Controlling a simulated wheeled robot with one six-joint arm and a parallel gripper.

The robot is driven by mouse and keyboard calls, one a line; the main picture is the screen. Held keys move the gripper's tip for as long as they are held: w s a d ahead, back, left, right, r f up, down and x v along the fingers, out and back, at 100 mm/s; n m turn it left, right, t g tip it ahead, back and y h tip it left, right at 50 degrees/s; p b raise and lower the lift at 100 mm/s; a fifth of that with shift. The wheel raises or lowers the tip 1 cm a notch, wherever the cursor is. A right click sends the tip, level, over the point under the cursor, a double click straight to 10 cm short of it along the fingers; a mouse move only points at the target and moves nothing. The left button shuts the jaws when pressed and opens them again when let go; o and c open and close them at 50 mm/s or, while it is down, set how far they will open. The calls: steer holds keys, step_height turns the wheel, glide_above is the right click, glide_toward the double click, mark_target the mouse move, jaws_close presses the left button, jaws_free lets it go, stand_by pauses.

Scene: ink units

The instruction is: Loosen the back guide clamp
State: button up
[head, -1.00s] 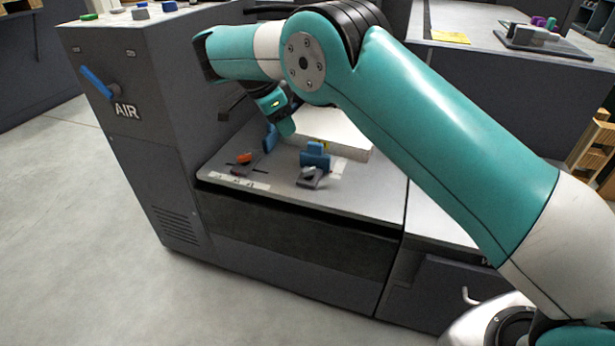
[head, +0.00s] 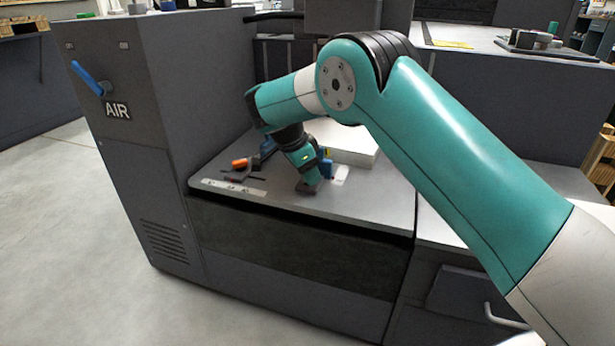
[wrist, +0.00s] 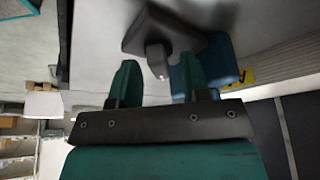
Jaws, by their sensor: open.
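In the wrist view my gripper (wrist: 157,74) is open, one green finger on each side. A dark clamp (wrist: 165,30) with a small grey post lies just beyond and between the fingertips; I cannot tell whether they touch it. A blue guide block (wrist: 222,62) is beside it, partly behind the right finger. In the head view my gripper (head: 309,184) points down at the feed board, hiding most of that clamp. The blue guide (head: 327,168) shows just behind it. A second clamp with an orange handle (head: 239,163) lies to the left, beside another blue guide (head: 268,147).
The grey feed board (head: 365,205) has a white paper stack (head: 340,145) at its back. A tall dark cabinet marked AIR (head: 120,160), with a blue lever (head: 88,78), stands left. The front right of the board is clear.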

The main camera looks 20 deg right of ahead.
jaws_close()
steer(key=shift+n, duration=0.3)
steer(key=n+t+p, duration=0.1)
steer(key=n+p, duration=0.1)
steer(key=n, duration=0.1)
steer(key=shift+s+r+y, duration=0.1)
steer(key=shift+r+y, duration=0.05)
steer(key=shift+y, duration=0.25)
steer(key=n+p, duration=0.2)
steer(key=n+t+y+p, duration=0.1)
steer(key=n, duration=0.2)
steer(key=shift+d+t+p, duration=0.1)
steer(key=shift+t+p, duration=0.2)
steer(key=shift+p, duration=0.05)
steer(key=n+y+p, duration=0.1)
steer(key=n+p, duration=0.1)
steer(key=n+t+y+p, duration=0.1)
steer(key=n+p, duration=0.1)
steer(key=n, duration=0.1)
steer(key=shift+s+d, duration=0.1)
steer(key=shift+n+y+p, duration=0.7)
steer(key=shift+n+p, duration=0.3)
steer(key=shift+n, duration=1.1)
steer(key=shift+f, duration=0.2)
